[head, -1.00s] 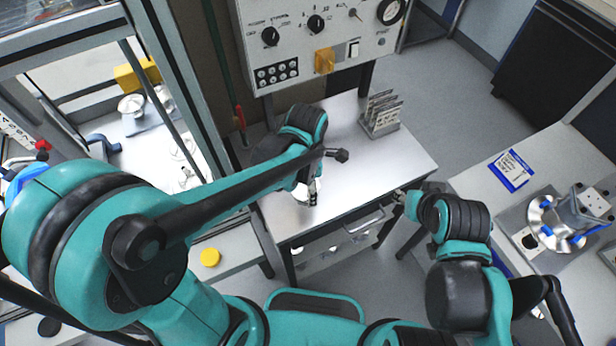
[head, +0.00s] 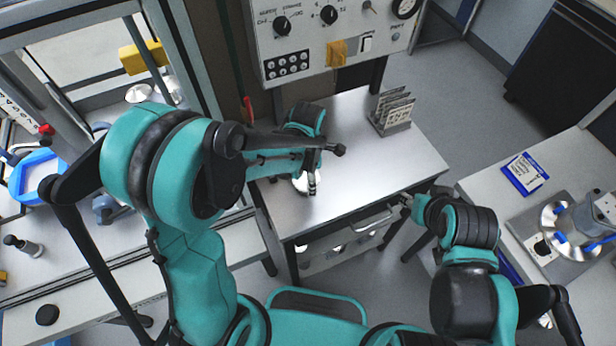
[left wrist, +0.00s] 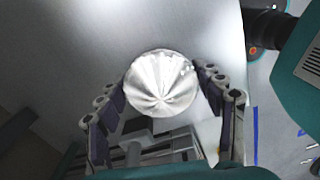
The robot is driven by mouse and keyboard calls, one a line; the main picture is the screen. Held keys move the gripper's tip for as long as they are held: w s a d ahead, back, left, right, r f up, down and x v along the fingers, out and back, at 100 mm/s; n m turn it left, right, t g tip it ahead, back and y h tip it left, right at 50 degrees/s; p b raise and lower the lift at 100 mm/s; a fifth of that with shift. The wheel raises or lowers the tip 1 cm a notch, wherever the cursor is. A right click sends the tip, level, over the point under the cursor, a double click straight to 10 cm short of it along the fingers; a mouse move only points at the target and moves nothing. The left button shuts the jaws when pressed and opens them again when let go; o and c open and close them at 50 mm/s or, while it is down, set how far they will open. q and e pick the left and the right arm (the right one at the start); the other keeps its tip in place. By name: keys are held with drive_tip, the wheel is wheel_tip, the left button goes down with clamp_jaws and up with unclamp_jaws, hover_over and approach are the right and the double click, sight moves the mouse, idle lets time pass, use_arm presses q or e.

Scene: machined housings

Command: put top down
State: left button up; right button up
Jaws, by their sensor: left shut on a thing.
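The top is a round, shiny metal part with a fan-like sheen, seen in the left wrist view (left wrist: 160,82). My left gripper (left wrist: 157,90) is shut on it, with a finger on either side. In the head view, the left gripper (head: 312,184) is over the front left of the small metal table (head: 365,165), and the silver top (head: 301,184) shows partly beside it. I cannot tell whether the top touches the table. My right gripper (head: 405,202) is at the table's front right edge, small and partly hidden; its fingers are unclear.
A card rack (head: 394,112) stands at the table's back right. A control panel (head: 330,40) rises behind the table. A right-hand bench holds a blue-and-white box (head: 525,174) and a metal housing (head: 565,225). The middle of the small table is clear.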

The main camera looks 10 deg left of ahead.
use_arm(q)
drive_tip(key=shift+f, duration=0.25)
drive_tip(key=o, duration=1.3)
drive_tip(key=shift+r, duration=0.1)
drive_tip(key=shift+r, duration=0.25)
wheel_tip(320, 180, up, 12)
drive_tip(key=p, duration=0.3)
drive_tip(key=shift+f, duration=0.1)
